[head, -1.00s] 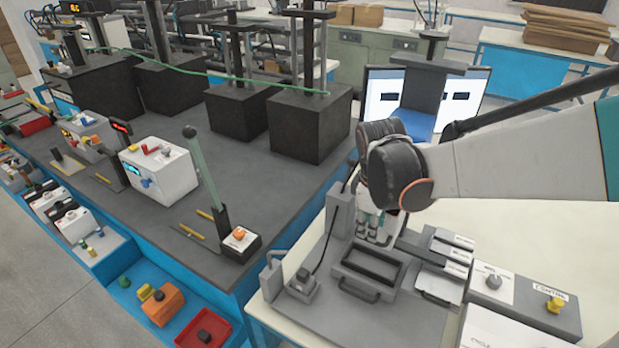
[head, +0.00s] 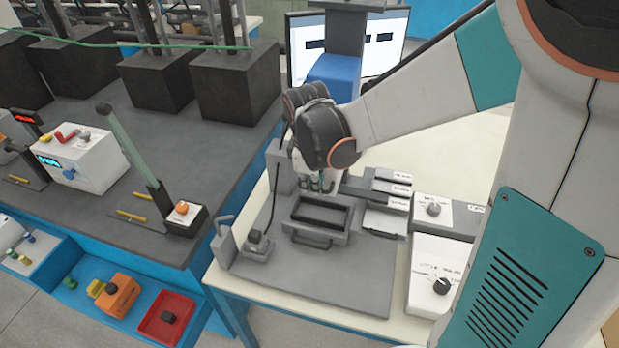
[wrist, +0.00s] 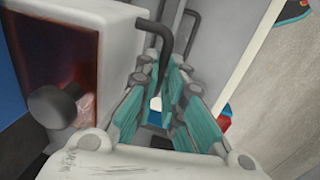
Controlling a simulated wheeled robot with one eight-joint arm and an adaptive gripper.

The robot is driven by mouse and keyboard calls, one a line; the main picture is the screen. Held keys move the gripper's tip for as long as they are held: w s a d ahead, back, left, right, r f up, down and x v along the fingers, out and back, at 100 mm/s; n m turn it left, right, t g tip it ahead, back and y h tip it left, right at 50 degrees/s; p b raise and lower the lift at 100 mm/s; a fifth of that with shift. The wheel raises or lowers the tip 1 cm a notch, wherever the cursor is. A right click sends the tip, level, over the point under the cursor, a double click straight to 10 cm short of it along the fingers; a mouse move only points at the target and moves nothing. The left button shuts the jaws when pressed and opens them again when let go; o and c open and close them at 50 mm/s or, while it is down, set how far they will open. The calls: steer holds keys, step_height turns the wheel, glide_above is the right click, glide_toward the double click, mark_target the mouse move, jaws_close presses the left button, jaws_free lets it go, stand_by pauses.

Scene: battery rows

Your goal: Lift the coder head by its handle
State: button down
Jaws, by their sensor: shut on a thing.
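In the wrist view my gripper (wrist: 160,105) has its teal-padded fingers closed around a dark handle (wrist: 165,65). The handle curves out beside a pale housing (wrist: 122,45) with a dark reddish window; this looks like the coder head. In the head view my gripper (head: 318,182) points down just behind the grey rectangular frame on the bench fixture. My wrist and arm hide most of the coder head there, so I cannot tell whether it is clear of its seat.
A grey frame with a front handle (head: 318,238) sits on the grey base plate (head: 330,280). A post (head: 280,165) with a black cable stands left of my gripper. Labelled blocks and knob boxes (head: 440,275) are on the right. A monitor (head: 395,45) and a blue block (head: 335,75) stand behind.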

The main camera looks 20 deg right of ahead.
steer(key=shift+r, duration=0.1)
step_height(320, 180, up, 5)
steer(key=p, duration=0.3)
steer(key=c, duration=1.7)
jaws_free()
steer(key=r, duration=0.3)
steer(key=s+r, duration=0.1)
steer(key=r, duration=0.3)
steer(key=s+a+r, duration=0.1)
steer(key=r, duration=0.3)
steer(key=shift+a+r, duration=0.1)
steer(key=shift+r, duration=0.15)
